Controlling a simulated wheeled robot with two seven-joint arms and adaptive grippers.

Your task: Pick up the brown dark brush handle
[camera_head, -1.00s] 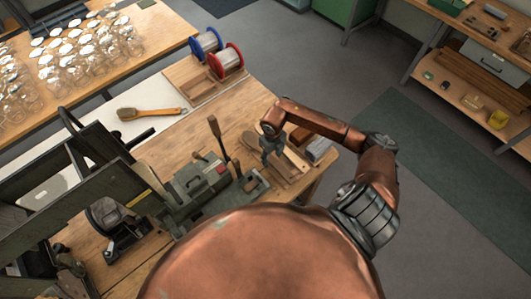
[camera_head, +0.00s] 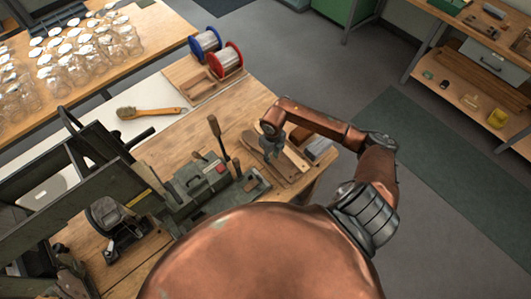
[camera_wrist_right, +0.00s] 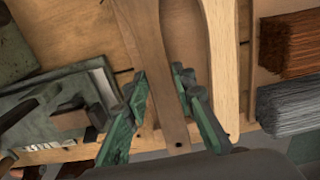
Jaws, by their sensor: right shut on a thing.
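The dark brown brush handle (camera_head: 251,140) lies in a shallow wooden tray at the right end of the bench. In the right wrist view the dark handle (camera_wrist_right: 143,35) runs down between the green fingers. My right gripper (camera_head: 271,154) is above the tray, its jaws shut on the narrow end of the dark handle; it also shows in the right wrist view (camera_wrist_right: 168,103). A paler wooden handle (camera_wrist_right: 222,55) lies just to the right of the dark one. I do not see my left gripper.
Brown bristles (camera_wrist_right: 289,44) and grey bristles (camera_wrist_right: 290,104) lie right of the handles. A green-grey machine (camera_head: 200,185) with upright levers stands left of the tray. A finished brush (camera_head: 150,112) and red and blue wire spools (camera_head: 226,60) are farther back.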

